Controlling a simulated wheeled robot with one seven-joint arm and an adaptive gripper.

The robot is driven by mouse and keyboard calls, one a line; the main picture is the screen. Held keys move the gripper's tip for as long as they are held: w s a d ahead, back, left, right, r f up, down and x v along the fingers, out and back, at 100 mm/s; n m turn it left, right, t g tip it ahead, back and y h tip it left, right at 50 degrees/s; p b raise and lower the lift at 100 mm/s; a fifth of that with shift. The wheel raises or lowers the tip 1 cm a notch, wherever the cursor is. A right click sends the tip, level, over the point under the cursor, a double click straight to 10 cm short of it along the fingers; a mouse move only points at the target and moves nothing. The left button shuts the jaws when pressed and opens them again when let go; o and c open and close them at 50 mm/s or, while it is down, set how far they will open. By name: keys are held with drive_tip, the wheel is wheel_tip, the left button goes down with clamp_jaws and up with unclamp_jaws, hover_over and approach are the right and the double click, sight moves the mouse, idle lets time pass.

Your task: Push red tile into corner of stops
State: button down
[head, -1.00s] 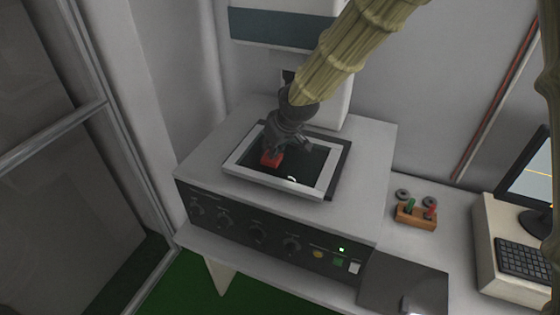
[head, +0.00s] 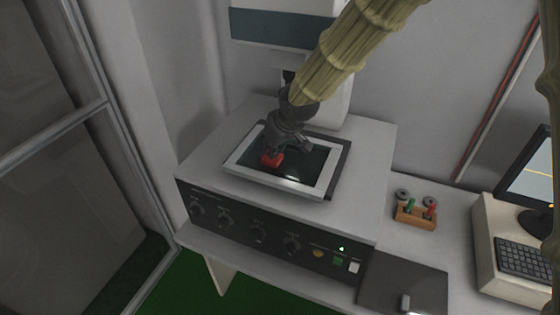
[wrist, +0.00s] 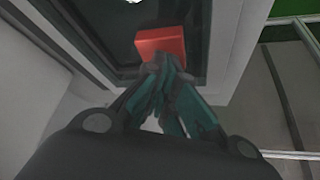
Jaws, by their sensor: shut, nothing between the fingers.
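The red tile (head: 272,159) lies on the dark plate (head: 300,166) inside a light frame (head: 262,180) on top of the machine. It sits toward the left part of the frame. My gripper (head: 270,151) is shut and empty, with its fingertips low at the tile. In the wrist view the red tile (wrist: 161,42) is just beyond the closed fingertips (wrist: 158,62), which touch it or nearly do. The fingers hide part of the tile's near side. I cannot clearly make out the corner of the stops.
The machine's knob panel (head: 258,232) faces front. A small wooden rack (head: 416,219) with green and red pieces stands to the right, near a keyboard (head: 525,258) and monitor. A machine column rises behind the plate.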

sight(279, 158)
drive_tip(key=shift+s+d+p, duration=0.15)
drive_tip(key=shift+s+d, duration=0.3)
drive_tip(key=shift+d, duration=0.85)
drive_tip(key=shift+s+d+p, duration=0.1)
drive_tip(key=shift+s+d, duration=0.3)
drive_tip(key=shift+d, duration=0.9)
drive_tip(key=shift+s+d+p, duration=0.15)
drive_tip(key=shift+s+d, duration=0.3)
drive_tip(key=shift+d, duration=0.85)
drive_tip(key=shift+f+b, duration=0.6)
drive_tip(key=shift+f, duration=0.5)
drive_tip(key=shift+r+p, duration=0.25)
drive_tip(key=shift+p, duration=0.05)
drive_tip(key=shift+w+a, duration=0.1)
drive_tip(key=shift+w+a, duration=0.1)
drive_tip(key=shift+a, duration=0.25)
drive_tip(key=shift+w+a, duration=0.2)
drive_tip(key=shift+a, duration=0.5)
drive_tip(key=shift+w+a, duration=0.25)
drive_tip(key=shift+a, duration=0.5)
drive_tip(key=shift+w+a, duration=0.2)
drive_tip(key=shift+a, duration=0.5)
